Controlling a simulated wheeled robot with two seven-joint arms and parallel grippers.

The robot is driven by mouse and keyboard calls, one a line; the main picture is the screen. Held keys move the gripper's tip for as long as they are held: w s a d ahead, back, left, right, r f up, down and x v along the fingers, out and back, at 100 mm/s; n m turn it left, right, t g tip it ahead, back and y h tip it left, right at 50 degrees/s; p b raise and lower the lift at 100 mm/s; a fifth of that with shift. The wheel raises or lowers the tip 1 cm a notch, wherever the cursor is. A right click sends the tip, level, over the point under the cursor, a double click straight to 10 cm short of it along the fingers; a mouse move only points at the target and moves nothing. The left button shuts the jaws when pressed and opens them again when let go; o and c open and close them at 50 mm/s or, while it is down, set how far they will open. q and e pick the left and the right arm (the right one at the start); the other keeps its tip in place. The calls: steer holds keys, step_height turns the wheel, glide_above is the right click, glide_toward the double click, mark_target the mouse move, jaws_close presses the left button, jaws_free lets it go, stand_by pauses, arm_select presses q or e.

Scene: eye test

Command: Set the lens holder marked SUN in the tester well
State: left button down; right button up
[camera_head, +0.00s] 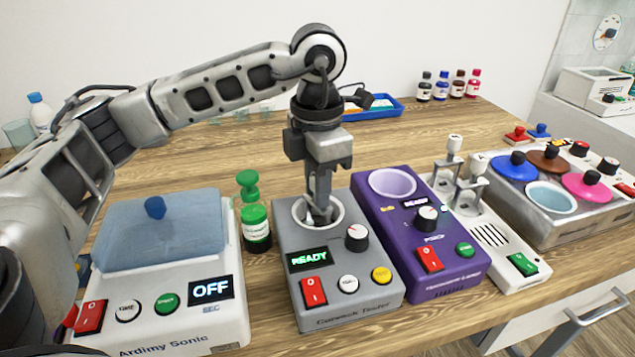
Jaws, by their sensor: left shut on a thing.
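The grey tester (340,238) stands in the front middle, with a lit READY display and a round, white-rimmed well (338,205) in its top. My left gripper (320,212) points straight down into this well, its fingers shut on a lens holder. The holder is almost wholly hidden by the fingers and the well, so I cannot read its mark or tell whether it touches the bottom. Two white-topped holders (454,146) (478,165) stand upright on the white device at the right. Their marks are too small to read. My right gripper is out of view.
A purple device (425,235) with an open well stands close right of the tester. A green bottle (254,215) and a blue-lidded white cleaner (160,245) reading OFF stand at its left. Farther right is a metal unit (550,225) with coloured lids. The table behind is mostly clear.

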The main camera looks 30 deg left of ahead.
arm_select(q)
steer(key=shift+f, duration=0.15)
steer(key=c, duration=0.9)
jaws_free()
steer(key=shift+o, duration=0.2)
steer(key=shift+r+p, duration=2.1)
steer(key=shift+r, duration=1)
steer(key=shift+f, duration=0.1)
